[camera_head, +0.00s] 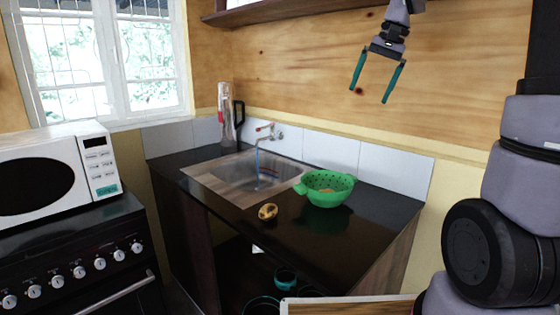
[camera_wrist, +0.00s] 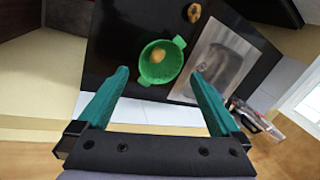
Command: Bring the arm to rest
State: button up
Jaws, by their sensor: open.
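My gripper (camera_head: 376,79) hangs high in front of the plywood wall in the head view, above the right part of the counter. Its two teal fingers are spread wide with nothing between them. In the wrist view my gripper (camera_wrist: 158,92) shows both fingers apart, pointing down toward the counter from well above. My arm comes down from the top edge of the head view, and part of it fills the right side.
A black counter (camera_head: 378,207) holds a sink (camera_head: 246,178), a green colander (camera_head: 329,190) with a brownish item inside, and a brown-yellow item (camera_head: 267,211). A shelf (camera_head: 262,12) runs above. A microwave (camera_head: 55,168) and stove stand left. Air around my gripper is clear.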

jog(key=s+f+n+t+h, duration=0.1)
jog(key=s+t, duration=0.4)
jog(key=s, duration=1.6)
jog(key=shift+d+f, duration=0.25)
jog(key=shift+d, duration=0.1)
